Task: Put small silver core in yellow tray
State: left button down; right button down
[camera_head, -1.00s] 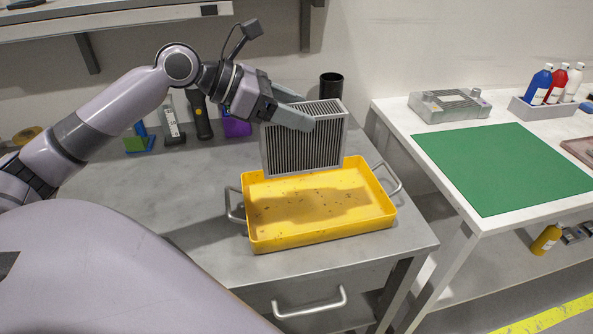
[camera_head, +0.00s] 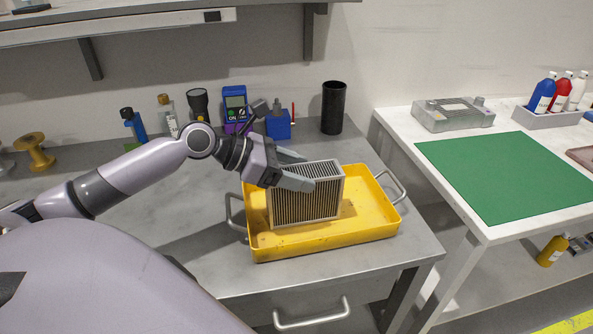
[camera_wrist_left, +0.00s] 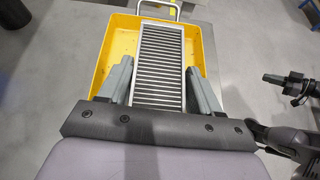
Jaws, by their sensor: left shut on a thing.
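The small silver core (camera_head: 306,198) is a finned rectangular block with a pale metal frame. It stands upright inside the yellow tray (camera_head: 372,228), toward the tray's left side. Whether its bottom edge touches the tray floor is hard to tell. My left gripper (camera_head: 298,170) is shut on the core at its upper part. In the left wrist view the core (camera_wrist_left: 161,58) lies between the two grey fingers (camera_wrist_left: 162,85), with the yellow tray (camera_wrist_left: 108,52) around it.
The tray sits on a grey metal workbench (camera_head: 130,225). A white table with a green mat (camera_head: 505,175) is at right.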

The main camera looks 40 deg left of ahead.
pick_arm(q)
jog(key=shift+c, duration=0.9)
grip_release()
jog(key=shift+f, duration=0.1)
jog(key=shift+v, duration=1.7)
jog(key=p+v, duration=0.1)
jog(key=v, duration=0.7)
jog(key=shift+s+r, duration=0.25)
jog(key=shift+a, duration=0.1)
